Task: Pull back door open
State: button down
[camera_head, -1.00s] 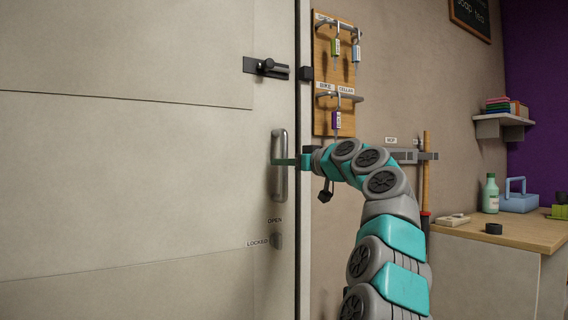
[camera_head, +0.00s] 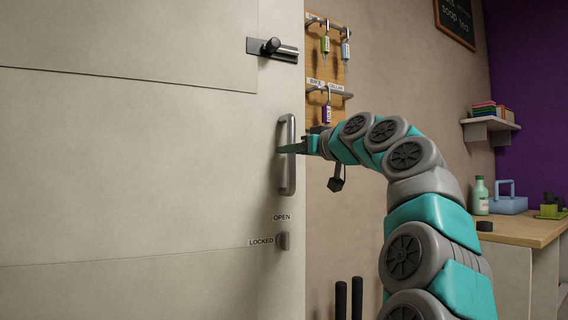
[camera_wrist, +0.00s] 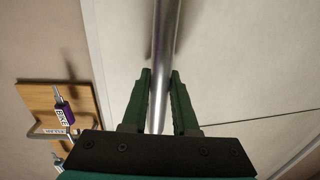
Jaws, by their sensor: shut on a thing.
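The pale door (camera_head: 130,170) fills the left of the head view and stands ajar, its right edge swung out toward me and covering the frame. Its vertical metal handle (camera_head: 291,180) is near that edge. My gripper (camera_head: 285,149) is shut on the handle at about mid-height. In the wrist view, the two green fingers (camera_wrist: 160,78) lie on either side of the handle bar (camera_wrist: 163,35). A dark sliding bolt (camera_head: 272,48) sits above the handle. A small turn knob (camera_head: 284,241) sits below, by the OPEN and LOCKED labels.
A wooden key board (camera_head: 337,72) with hanging keys is on the wall just right of the door edge; it also shows in the wrist view (camera_wrist: 60,100). A counter (camera_head: 520,230) with a bottle and blue caddy stands at the right. Two dark upright handles (camera_head: 349,298) show low down.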

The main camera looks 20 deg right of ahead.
jog(key=s+a+m+h+b, duration=0.1)
jog(key=s+a+h+b, duration=0.1)
jog(key=s, duration=2.1)
jog(key=shift+s+a+m+t+h, duration=0.15)
jog(key=shift+a+m+t+h, duration=0.2)
jog(key=shift+a+h, duration=0.25)
jog(key=shift+f, duration=0.15)
jog(key=c, duration=0.7)
grip_release()
jog(key=s, duration=0.5)
jog(key=s+d, duration=0.1)
jog(key=s, duration=0.1)
jog(key=shift+s, duration=0.4)
